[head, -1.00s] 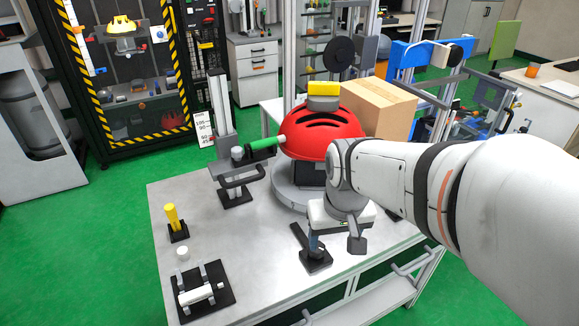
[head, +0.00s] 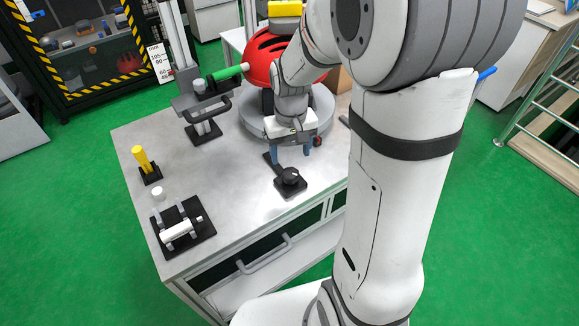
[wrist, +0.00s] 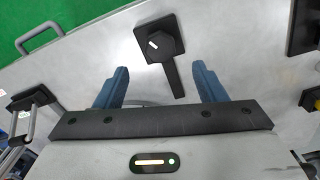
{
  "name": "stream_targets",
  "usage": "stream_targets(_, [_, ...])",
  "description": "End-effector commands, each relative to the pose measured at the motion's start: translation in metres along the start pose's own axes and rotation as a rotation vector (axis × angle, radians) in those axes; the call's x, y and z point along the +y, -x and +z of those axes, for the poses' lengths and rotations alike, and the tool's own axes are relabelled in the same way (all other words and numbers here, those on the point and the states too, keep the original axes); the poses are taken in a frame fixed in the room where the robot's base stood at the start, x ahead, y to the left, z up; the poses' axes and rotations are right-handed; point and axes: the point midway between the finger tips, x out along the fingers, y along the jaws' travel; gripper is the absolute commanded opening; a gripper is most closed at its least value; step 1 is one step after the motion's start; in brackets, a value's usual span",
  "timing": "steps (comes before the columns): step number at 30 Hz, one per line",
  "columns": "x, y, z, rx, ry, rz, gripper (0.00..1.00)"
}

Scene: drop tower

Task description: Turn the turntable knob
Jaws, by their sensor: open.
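The black turntable knob (head: 289,176) stands on a black plate near the table's front edge. In the wrist view the knob (wrist: 158,43) has a short white mark and lies beyond the fingertips. My gripper (head: 292,150) is open and empty, its blue fingers pointing down just behind the knob in the head view. In the wrist view my gripper (wrist: 160,68) has one finger on each side of the plate's narrow black strip. The round grey turntable (head: 322,112) carries a red helmet (head: 262,53), partly hidden by my arm.
A yellow peg (head: 142,157), a small white cylinder (head: 158,193) and a black fixture (head: 183,225) stand on the table's left. The table top (head: 225,165) is clear between them and the knob.

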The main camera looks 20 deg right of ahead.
Motion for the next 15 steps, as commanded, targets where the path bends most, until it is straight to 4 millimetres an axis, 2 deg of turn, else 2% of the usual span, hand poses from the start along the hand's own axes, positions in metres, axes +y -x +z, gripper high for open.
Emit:
stream_targets(9, [-0.001, -0.042, 0.001, -0.004, 0.001, 0.000, 0.64])
stream_targets(15, [-0.001, -0.062, 0.001, -0.003, 0.001, 0.000, 0.64])
